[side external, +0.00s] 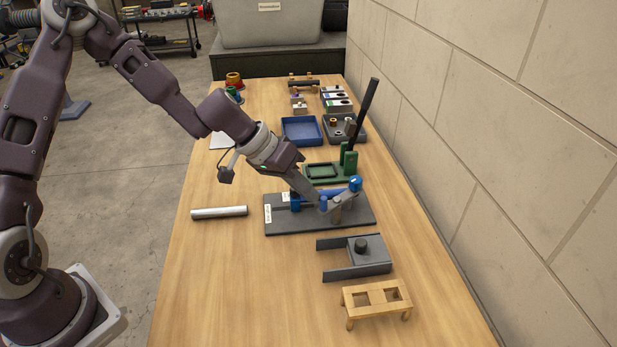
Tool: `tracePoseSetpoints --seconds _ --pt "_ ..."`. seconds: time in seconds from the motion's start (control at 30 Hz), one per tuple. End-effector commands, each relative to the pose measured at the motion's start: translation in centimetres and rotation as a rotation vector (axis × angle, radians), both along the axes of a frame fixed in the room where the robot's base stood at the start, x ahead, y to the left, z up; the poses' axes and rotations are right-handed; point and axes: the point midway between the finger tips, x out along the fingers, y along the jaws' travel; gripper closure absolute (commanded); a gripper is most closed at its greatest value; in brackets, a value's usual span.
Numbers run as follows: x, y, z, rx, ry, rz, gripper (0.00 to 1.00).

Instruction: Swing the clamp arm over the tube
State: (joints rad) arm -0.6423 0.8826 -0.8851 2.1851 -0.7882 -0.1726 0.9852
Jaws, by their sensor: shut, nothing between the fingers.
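The clamp fixture has a dark grey base plate (290,222) with white labels at its left end. A blue clamp arm (344,198) with a round blue knob (355,184) stands on the plate, next to a short tan-grey post. A blue block (295,203) stands further left on the plate. My gripper (318,201) reaches down from the upper left, shut and empty, its tips beside the blue clamp parts; I cannot tell if they touch. A silver tube (219,212) lies on the table left of the plate, apart from the fixture.
A grey channel bracket (355,257) and a small wooden stand (376,297) are in front of the plate. Behind it are a green fixture (323,172) with a tall black lever (367,108) and a blue tray (302,131). A block wall borders the right; the left front table is clear.

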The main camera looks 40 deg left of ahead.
Motion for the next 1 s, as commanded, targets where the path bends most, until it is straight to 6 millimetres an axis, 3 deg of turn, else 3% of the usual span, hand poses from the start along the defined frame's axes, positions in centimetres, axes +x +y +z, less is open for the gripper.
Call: tracePoseSetpoints --seconds 0.47,1.0 --pt "-1.2 -3.0 0.1 0.005 -0.006 0.441 1.0" --pt "-1.1 -5.5 0.1 0.001 -0.004 0.847 1.0"
